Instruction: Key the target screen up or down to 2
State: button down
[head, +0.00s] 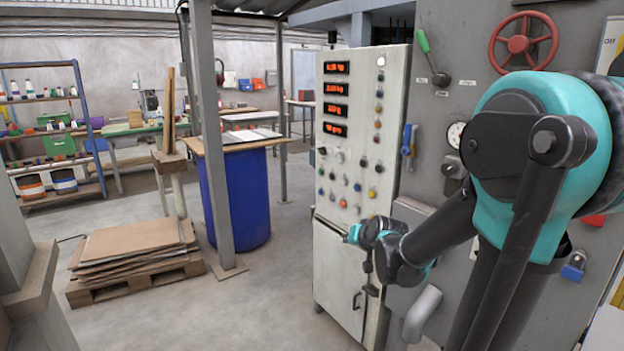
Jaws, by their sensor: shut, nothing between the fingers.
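The control cabinet (335,180) is a pale upright box with a column of red-lit screens on its upper front. The top screen (336,67), second screen (336,89), third screen (335,110) and bottom screen (334,129) are lit, but their digits and labels are too small to read. Which is the target screen cannot be told. Several coloured buttons (345,181) sit below them, with more up the right side. My gripper (371,290) is small and dark, shut and empty, hanging low in front of the cabinet, below the buttons. Contact with the cabinet cannot be judged.
A grey machine panel right of the cabinet carries a red handwheel (522,43), a green lever (428,54) and a gauge (456,135). A grey post (212,130), a blue drum (252,195) and a pallet of boards (130,262) stand left. Floor between is clear.

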jog(key=s+d+f+g+h, duration=0.1)
jog(key=s+f, duration=0.3)
jog(key=s, duration=0.4)
jog(key=s+d+f+n+g+h, duration=0.1)
jog(key=s+d+f+g, duration=0.2)
jog(key=s, duration=0.5)
jog(key=s+d+f+g+h, duration=0.1)
jog(key=s+d+f+g, duration=0.1)
jog(key=s+f, duration=0.3)
jog(key=s+d, duration=0.1)
jog(key=s, duration=0.2)
jog(key=shift+d, duration=0.3)
jog(key=shift+r, duration=0.1)
